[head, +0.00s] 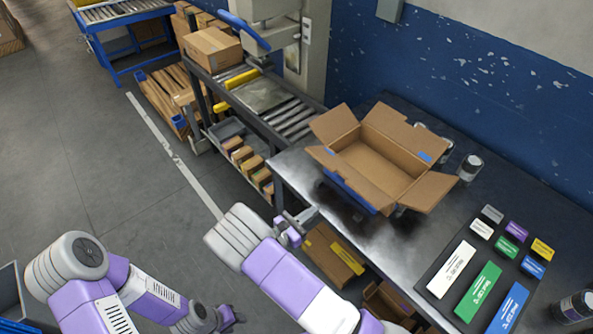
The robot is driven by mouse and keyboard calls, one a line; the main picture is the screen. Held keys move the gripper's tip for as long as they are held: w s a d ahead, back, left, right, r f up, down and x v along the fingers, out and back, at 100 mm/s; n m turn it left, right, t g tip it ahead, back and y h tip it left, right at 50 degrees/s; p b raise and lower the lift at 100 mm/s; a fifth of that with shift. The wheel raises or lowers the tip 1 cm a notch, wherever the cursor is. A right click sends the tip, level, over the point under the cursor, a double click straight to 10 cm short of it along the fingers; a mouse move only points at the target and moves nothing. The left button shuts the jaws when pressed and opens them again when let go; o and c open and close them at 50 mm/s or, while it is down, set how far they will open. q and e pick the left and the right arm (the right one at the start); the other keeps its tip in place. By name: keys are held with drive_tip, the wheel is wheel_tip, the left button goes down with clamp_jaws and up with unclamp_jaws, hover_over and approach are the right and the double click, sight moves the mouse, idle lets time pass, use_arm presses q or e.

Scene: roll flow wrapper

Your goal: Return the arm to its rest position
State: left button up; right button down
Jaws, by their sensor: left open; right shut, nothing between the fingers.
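My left arm, purple and white, comes in from the left and bends low across the bottom of the head view. Its gripper (232,318) is small and at the bottom edge, over the floor and away from the table; it is open, with nothing seen in it. My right arm reaches up from the bottom middle. Its gripper (305,219) is at the near left edge of the dark table (400,246), left of and below the open cardboard box (382,150); it is shut and empty. Whether it touches the table edge I cannot tell.
Colored label cards (478,291) lie on a dark mat at the table's right. Jars (470,167) stand beside the box. A roller conveyor (290,117) adjoins the table's left end. Cartons (333,255) sit below the table. The floor at left is mostly clear.

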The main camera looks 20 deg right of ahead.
drive_tip(key=s+d+f+g, duration=0.1)
drive_tip(key=f, duration=0.1)
drive_tip(key=s+d+f+m+g+y, duration=0.1)
drive_tip(key=s+f, duration=0.1)
drive_tip(key=s+d+f+m+g, duration=0.1)
drive_tip(key=s+f+g, duration=0.1)
drive_tip(key=shift+s+y, duration=0.25)
drive_tip(key=shift+y, duration=0.15)
drive_tip(key=s+a+f+m+g+y, duration=0.2)
drive_tip(key=s+f+m+g+y, duration=0.5)
drive_tip(key=s+f, duration=0.5)
drive_tip(key=s+a+f+m+y, duration=0.1)
drive_tip(key=s+a+m+y, duration=0.5)
drive_tip(key=a+y, duration=0.35)
drive_tip(key=w+m+t, duration=0.1)
drive_tip(key=m, duration=0.2)
drive_tip(key=w+a+r+m+t+y, duration=0.1)
drive_tip(key=w+m+t, duration=0.1)
drive_tip(key=m, duration=0.1)
drive_tip(key=w+a+r+m+t+y, duration=0.1)
drive_tip(key=m, duration=0.3)
drive_tip(key=shift+w+a+r+t+y, duration=0.1)
drive_tip(key=shift+w+r+t+y, duration=0.15)
drive_tip(key=shift+w+t, duration=0.15)
